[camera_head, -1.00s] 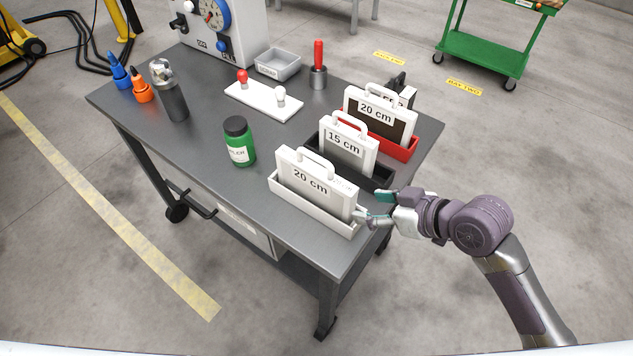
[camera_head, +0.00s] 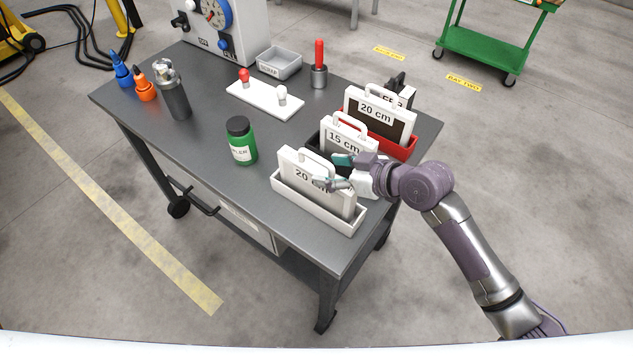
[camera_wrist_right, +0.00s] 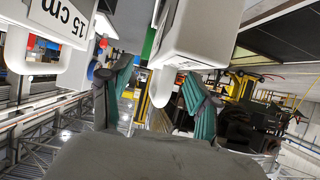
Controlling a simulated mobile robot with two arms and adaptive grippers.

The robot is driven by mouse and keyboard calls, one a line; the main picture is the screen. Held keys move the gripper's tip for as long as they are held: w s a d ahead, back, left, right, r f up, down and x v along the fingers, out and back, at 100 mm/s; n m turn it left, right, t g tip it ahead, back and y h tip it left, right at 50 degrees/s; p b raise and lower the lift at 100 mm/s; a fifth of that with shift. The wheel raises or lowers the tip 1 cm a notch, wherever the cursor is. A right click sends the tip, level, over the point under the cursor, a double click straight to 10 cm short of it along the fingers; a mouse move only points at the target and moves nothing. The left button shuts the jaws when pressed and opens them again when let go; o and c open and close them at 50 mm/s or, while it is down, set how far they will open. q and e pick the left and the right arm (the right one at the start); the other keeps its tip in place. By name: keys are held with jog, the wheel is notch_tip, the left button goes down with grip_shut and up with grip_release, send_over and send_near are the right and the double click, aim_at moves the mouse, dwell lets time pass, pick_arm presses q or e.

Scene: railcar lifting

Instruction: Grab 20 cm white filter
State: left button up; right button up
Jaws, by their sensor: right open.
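The white 20 cm filter (camera_head: 297,163) stands upright in a white tray (camera_head: 318,214) at the table's front right corner. In the right wrist view its white body (camera_wrist_right: 200,32) is at the top, with its handle (camera_wrist_right: 162,90) between my fingers. My right gripper (camera_head: 335,172) is open at the top of this filter, its fingers on either side of the handle; contact cannot be told. It hides part of the label and the handle in the head view. The right wrist view shows both teal-padded fingers (camera_wrist_right: 157,95) apart. My left gripper is not in view.
The 15 cm filter (camera_head: 345,139) stands close behind, also at upper left in the right wrist view (camera_wrist_right: 60,22). A green bottle (camera_head: 241,142) stands left. The table's front left is clear.

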aim_at(316, 169)
jog(key=p+x, duration=0.1)
jog(key=x, duration=0.3)
jog(key=shift+a, duration=0.35)
jog(key=shift+s+d, duration=0.1)
jog(key=shift+c, duration=0.3)
grip_shut()
jog(key=shift+r, duration=0.1)
